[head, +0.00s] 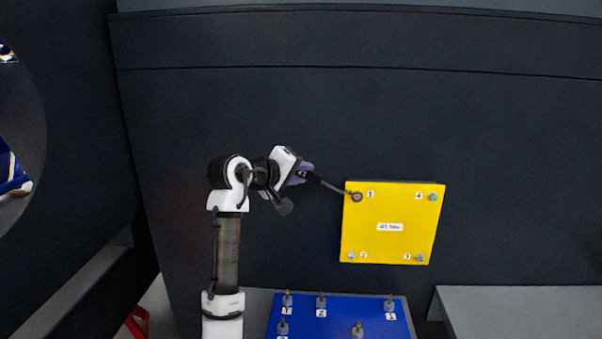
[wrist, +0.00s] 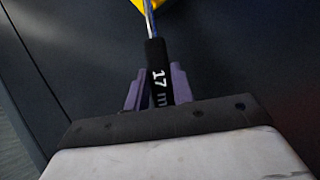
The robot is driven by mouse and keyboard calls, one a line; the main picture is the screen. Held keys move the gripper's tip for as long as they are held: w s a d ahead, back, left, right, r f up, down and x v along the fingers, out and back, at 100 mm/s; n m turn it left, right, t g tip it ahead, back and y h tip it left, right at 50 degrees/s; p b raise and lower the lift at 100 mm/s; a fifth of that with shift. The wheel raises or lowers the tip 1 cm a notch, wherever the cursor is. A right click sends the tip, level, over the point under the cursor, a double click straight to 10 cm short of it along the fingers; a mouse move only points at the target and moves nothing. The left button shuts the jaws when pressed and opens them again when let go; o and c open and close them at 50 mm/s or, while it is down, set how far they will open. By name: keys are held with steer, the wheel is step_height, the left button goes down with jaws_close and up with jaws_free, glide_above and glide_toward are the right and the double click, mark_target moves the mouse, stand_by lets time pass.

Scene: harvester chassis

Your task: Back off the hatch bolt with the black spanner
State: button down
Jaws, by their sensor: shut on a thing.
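The yellow hatch (head: 390,240) is on the dark chassis wall, with numbered labels and a bolt near each corner. My gripper (head: 308,174) is left of the hatch and shut on the black spanner (head: 335,188). In the wrist view the spanner's black handle (wrist: 156,72), marked "17 m", sits between the purple fingers of my gripper (wrist: 157,90). The spanner's ring end (head: 356,197) lies over the hatch's upper left corner, at the bolt beside a label. I cannot tell whether the ring is seated around that bolt. Other bolts show at upper right (head: 433,197), lower left (head: 351,256) and lower right (head: 419,258).
A blue board (head: 340,326) with several upright pegs and number labels lies below the hatch. A grey surface (head: 520,310) is at lower right. A large round opening (head: 20,150) is at far left. The wall above the hatch is clear.

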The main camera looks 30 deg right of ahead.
steer(key=shift+w+a+f+n+h+b, duration=0.1)
steer(key=shift+a+f+n+h+b, duration=0.15)
steer(key=shift+f, duration=0.2)
steer(key=shift+w+a+f+n+h+b, duration=0.1)
steer(key=shift+w+f+n+h+b, duration=0.15)
steer(key=shift+f, duration=0.25)
steer(key=shift+a+f+n+h+b, duration=0.2)
steer(key=shift+f+h, duration=0.1)
steer(key=shift+f, duration=0.15)
steer(key=shift+w+a+f+n+h+b, duration=0.15)
steer(key=shift+f+n+h+b, duration=0.25)
steer(key=shift+f, duration=0.4)
steer(key=shift+w+a+f+n+h+b, duration=0.1)
steer(key=shift+f+n+h+b, duration=0.25)
steer(key=shift+f, duration=0.4)
steer(key=shift+f, duration=0.1)
steer(key=shift+f+n+t+h+b, duration=0.5)
steer(key=shift+f+n+b, duration=0.4)
steer(key=shift+f, duration=0.55)
steer(key=f+n+b, duration=0.1)
steer(key=f+h+b, duration=0.1)
steer(key=f, duration=0.1)
steer(key=shift+s+d+n+h, duration=0.15)
steer(key=shift+d+n+h, duration=0.1)
steer(key=shift+n, duration=0.1)
